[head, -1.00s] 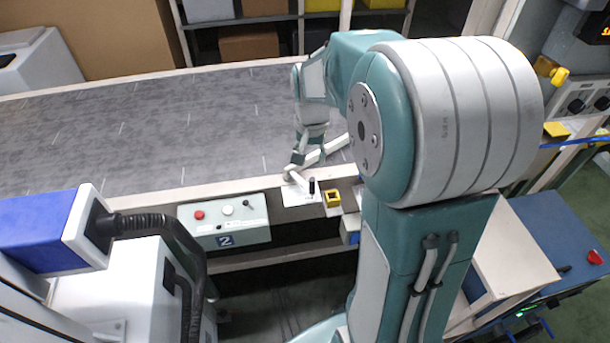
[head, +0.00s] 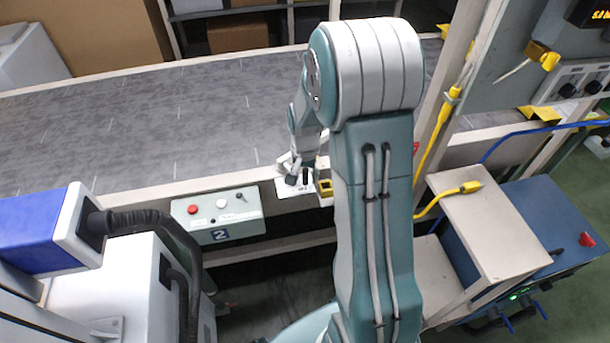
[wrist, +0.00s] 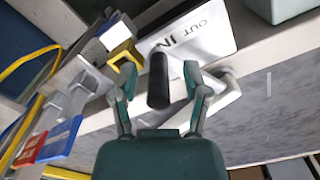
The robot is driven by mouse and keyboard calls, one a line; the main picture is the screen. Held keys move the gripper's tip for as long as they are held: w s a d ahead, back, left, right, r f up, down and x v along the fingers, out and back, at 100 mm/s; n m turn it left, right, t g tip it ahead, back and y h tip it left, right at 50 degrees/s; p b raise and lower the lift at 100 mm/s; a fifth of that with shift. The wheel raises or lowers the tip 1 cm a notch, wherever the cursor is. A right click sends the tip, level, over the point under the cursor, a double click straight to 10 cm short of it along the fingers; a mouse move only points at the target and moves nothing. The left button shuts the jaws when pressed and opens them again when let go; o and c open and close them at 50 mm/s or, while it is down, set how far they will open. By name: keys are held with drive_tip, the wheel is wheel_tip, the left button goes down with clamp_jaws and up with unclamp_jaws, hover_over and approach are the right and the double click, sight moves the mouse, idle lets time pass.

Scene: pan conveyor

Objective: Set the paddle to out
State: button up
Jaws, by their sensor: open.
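The paddle's black handle (wrist: 158,82) stands between my open fingers (wrist: 160,72) in the wrist view, with a gap on both sides. It rises from a white plate (wrist: 215,35) printed OUT and IN. IN is the word nearer the handle; I cannot tell exactly which setting it marks. A pale bar (wrist: 222,96) shows behind the right finger, over the belt's edge. In the head view my gripper (head: 295,172) is at the plate (head: 272,192) on the conveyor's front rail, and the handle (head: 307,176) is partly covered.
A yellow-rimmed block (head: 325,188) sits right beside the plate. A control box marked 2 (head: 218,216) is to the left. The grey conveyor belt (head: 130,130) lies behind and looks empty. A post with a yellow cable (head: 440,120) stands to the right.

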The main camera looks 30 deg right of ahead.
drive_tip(key=shift+f, duration=0.2)
clamp_jaws()
drive_tip(key=shift+a, duration=0.1)
